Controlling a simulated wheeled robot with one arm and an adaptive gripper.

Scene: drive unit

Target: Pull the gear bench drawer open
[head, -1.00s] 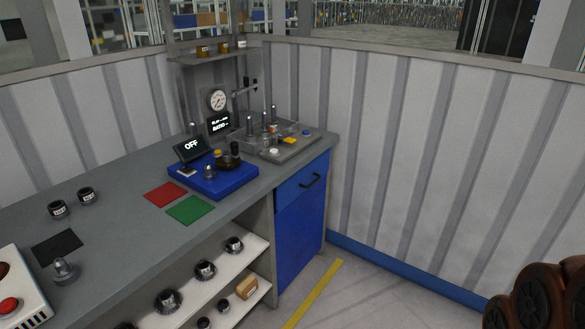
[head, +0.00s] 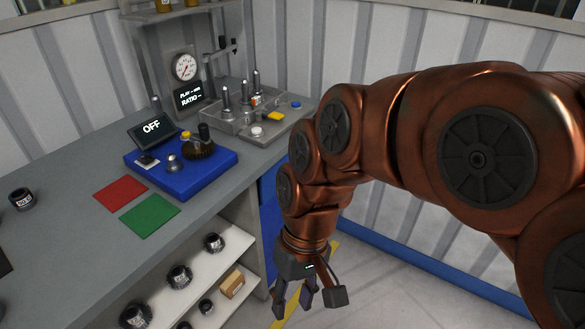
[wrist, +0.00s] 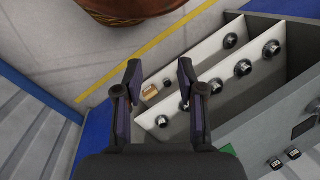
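The gear bench (head: 75,230) has its blue drawer and cabinet front at the right end. In the head view now only a narrow blue strip (head: 269,205) of that front shows, and my arm hides the drawer's dark handle. My gripper (head: 292,306) points down in front of the bench end, with its fingers apart and nothing between them. The wrist view shows the open fingers (wrist: 158,72) over the floor and lower shelves. A blue surface (wrist: 98,130) shows beside the left finger, probably the cabinet front. No handle shows in the wrist view.
Open shelves (head: 203,262) with several gears and a small wooden block (head: 232,284) lie left of the gripper. A blue fixture (head: 182,172) and grey tray (head: 262,128) stand on the bench top. Ribbed wall panels (head: 390,215) stand to the right. A yellow floor line (wrist: 150,47) crosses clear floor.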

